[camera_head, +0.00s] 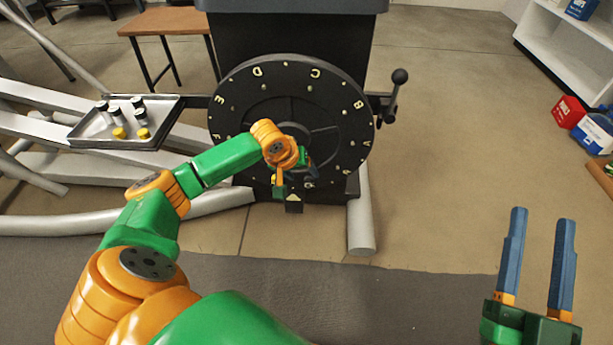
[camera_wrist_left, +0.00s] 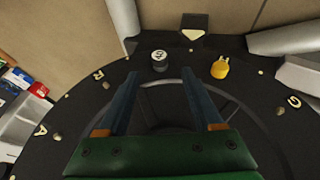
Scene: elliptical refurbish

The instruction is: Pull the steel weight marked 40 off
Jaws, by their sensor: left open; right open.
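A dark grey cylindrical weight (camera_wrist_left: 159,62) with a pale mark on its end stands on the black lettered wheel in the left wrist view. The mark is too small to read surely. My left gripper (camera_wrist_left: 159,78) is open, with one blue finger to each side of the line to this weight; whether they touch it I cannot tell. In the head view my left gripper (camera_head: 304,168) is at the lower part of the wheel (camera_head: 245,100), partly hidden by its own wrist. My right gripper (camera_head: 538,214) is open and empty at the lower right, away from the wheel.
A yellow weight (camera_wrist_left: 220,68) sits on the wheel close to one finger. A black block with a pale triangle (camera_wrist_left: 192,27) is at the rim. A metal tray (camera_head: 90,131) with several dark and yellow weights is left. A crank handle (camera_head: 399,77) sticks out right.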

